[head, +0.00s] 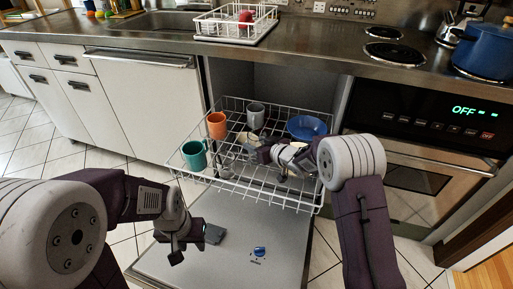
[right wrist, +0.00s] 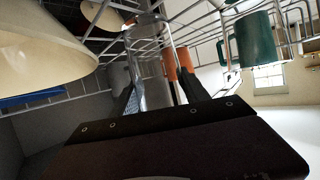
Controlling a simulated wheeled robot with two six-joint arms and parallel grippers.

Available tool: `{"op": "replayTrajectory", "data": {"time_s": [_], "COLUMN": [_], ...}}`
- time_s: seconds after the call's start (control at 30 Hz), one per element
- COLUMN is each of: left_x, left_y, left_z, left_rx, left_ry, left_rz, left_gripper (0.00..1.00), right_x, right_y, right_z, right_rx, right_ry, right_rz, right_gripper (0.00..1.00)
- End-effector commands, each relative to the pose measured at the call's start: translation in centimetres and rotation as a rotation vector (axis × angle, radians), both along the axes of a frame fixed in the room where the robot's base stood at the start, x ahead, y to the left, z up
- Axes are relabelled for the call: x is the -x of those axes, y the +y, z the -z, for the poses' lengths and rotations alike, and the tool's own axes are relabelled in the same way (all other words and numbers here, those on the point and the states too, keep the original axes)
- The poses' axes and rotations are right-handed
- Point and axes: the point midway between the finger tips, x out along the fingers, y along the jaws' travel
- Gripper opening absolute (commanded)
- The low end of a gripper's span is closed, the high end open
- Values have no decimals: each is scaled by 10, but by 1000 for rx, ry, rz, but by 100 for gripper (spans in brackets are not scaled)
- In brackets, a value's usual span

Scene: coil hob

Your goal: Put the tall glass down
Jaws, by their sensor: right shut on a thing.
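The tall glass (right wrist: 155,88) is clear and greyish and shows between the two dark fingers of my right gripper (right wrist: 160,92) in the right wrist view. In the head view a clear shape that looks like the glass (head: 226,168) is at the left part of the wire dish rack (head: 262,189), by my right gripper (head: 241,154). My right gripper is shut on it. Whether the glass base touches the rack wires I cannot tell. My left gripper (head: 194,245) is open and empty above the lowered dishwasher door (head: 225,262).
The rack holds a teal mug (head: 194,156), an orange cup (head: 217,125), a grey mug (head: 255,116) and a blue bowl (head: 306,127). A cream bowl hangs close in the wrist view (right wrist: 40,45). The counter (head: 310,56) carries a white dish drainer (head: 236,27) and a blue pot (head: 487,52).

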Motion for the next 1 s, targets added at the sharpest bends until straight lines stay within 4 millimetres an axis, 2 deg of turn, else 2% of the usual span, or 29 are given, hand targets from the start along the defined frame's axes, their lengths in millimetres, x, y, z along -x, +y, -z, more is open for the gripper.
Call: {"op": "replayTrajectory", "data": {"time_s": [0.23, 0.27, 0.3, 0.33, 0.6, 0.7, 1.0], "left_x": [0, 0, 0, 0, 0, 0, 0], "left_y": [0, 0, 0, 0, 0, 0, 0], "left_z": [0, 0, -1, -1, -1, -5, -31], "left_rx": [0, 0, 0, 0, 0, 0, 0], "left_ry": [-1, -1, -1, -1, -1, -1, -1], "left_rz": [0, 0, 0, 0, 0, 0, 0], "left_gripper": [36, 36, 36, 36, 36, 36, 36], "right_x": [0, 0, 0, 0, 0, 2, 50], "right_y": [0, 0, 0, 0, 0, -2, -36], "right_z": [2, 2, 2, 2, 1, -5, -32], "right_rx": [-1, 1, 1, 1, 0, -1, 0], "right_ry": [-1, 1, 1, 1, 0, 1, 2], "right_rz": [-1, 0, 0, 0, 0, 0, 3], "right_gripper": [2, 61, 73, 75, 75, 75, 75]}}
